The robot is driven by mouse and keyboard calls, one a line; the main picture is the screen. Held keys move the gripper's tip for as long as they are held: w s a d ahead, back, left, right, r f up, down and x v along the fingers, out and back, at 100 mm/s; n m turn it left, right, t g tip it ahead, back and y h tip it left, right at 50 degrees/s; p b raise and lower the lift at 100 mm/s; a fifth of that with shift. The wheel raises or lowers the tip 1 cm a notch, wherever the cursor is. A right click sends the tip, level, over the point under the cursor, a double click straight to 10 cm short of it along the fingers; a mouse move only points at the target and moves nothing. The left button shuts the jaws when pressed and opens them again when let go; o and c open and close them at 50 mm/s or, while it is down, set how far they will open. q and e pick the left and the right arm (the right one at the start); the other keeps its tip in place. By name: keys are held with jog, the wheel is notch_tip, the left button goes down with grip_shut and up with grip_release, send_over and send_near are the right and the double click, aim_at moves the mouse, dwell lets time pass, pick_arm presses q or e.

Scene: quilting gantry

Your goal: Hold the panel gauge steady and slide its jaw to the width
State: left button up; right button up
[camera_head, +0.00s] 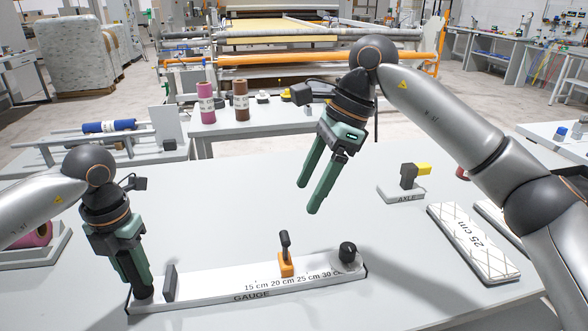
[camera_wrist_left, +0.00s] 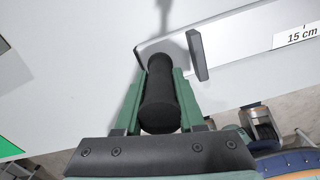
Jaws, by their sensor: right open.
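The panel gauge (camera_head: 215,290) is a long white bar lying on the table, marked 15 to 30 cm, with an upright dark plate (camera_head: 170,282) near its left end. Its orange jaw (camera_head: 286,267) with a black upright lever stands behind the scale, near the 20 cm mark. A black knob (camera_head: 347,252) sits at the right end. My left gripper (camera_head: 143,293) is shut on the black handle (camera_wrist_left: 160,95) at the gauge's left end; the handle fills the space between its fingers. My right gripper (camera_head: 308,198) is open and empty, above and behind the gauge, apart from the jaw.
A white quilted panel (camera_head: 473,243) marked 25 cm lies at the right, with another partly hidden beside it. A stand marked AXLE (camera_head: 402,192) with a yellow-tipped black part is behind it. Thread cones (camera_head: 206,103) stand on a farther table. The table's middle is clear.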

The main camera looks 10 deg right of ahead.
pick_arm(q)
jog(key=o, duration=0.5)
